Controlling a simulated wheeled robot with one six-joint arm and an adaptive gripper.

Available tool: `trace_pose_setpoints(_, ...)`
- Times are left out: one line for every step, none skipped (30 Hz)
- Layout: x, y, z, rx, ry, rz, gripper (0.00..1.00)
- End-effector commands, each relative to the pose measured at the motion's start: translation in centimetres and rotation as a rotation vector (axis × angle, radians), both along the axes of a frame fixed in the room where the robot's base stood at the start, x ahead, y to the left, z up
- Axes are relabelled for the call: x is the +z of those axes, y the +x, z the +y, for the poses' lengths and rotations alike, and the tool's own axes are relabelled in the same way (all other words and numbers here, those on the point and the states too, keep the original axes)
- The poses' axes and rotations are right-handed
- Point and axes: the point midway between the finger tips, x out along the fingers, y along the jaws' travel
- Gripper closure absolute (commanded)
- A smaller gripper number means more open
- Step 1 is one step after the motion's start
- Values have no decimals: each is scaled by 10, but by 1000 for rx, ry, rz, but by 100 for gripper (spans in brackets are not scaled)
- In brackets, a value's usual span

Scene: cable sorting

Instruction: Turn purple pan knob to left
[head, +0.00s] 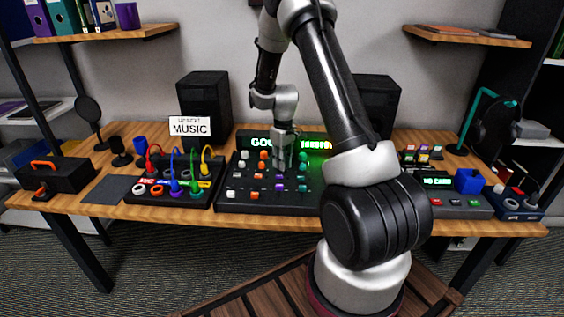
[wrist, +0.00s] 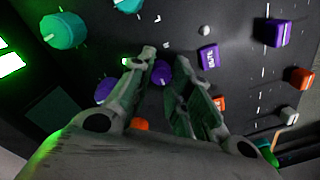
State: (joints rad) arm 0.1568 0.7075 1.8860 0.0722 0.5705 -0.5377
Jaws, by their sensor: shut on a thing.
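A purple knob (wrist: 160,73) shows between the fingertips of my gripper (wrist: 166,76) in the wrist view, low against the dark mixer panel (wrist: 180,25). My gripper is shut on it, and the fingers partly hide it. No label or pointer on this knob can be read. Another purple round part (wrist: 105,90) shows just outside the left finger. In the head view, my gripper (head: 282,164) reaches down onto the mixer (head: 250,207) in the middle of the table, and the held knob cannot be made out there.
A patch box (head: 170,200) with coloured cables is left of the mixer. A card device (head: 440,207) is on the right.

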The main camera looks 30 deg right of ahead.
Motion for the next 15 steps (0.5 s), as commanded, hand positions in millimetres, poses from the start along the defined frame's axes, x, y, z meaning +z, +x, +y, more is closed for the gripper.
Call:
trace_pose_setpoints(1,2,0,3,-2,-5,100)
trace_pose_setpoints(1,2,0,3,-2,-5,100)
trace_pose_setpoints(1,2,0,3,-2,-5,100)
trace_pose_setpoints(1,2,0,3,-2,-5,100)
trace_pose_setpoints(1,2,0,3,-2,-5,100)
trace_pose_setpoints(1,2,0,3,-1,-6,100)
trace_pose_setpoints(1,2,0,3,-1,-6,100)
trace_pose_setpoints(1,2,0,3,-1,-6,100)
trace_pose_setpoints(1,2,0,2,-1,-6,100)
trace_pose_setpoints(1,2,0,2,-1,-6,100)
trace_pose_setpoints(1,2,0,2,-1,-6,77)
trace_pose_setpoints(1,2,0,2,-1,-6,70)
trace_pose_setpoints(1,2,0,2,-1,-6,64)
trace_pose_setpoints(1,2,0,2,-2,-5,59)
trace_pose_setpoints(1,2,0,2,-1,-5,58)
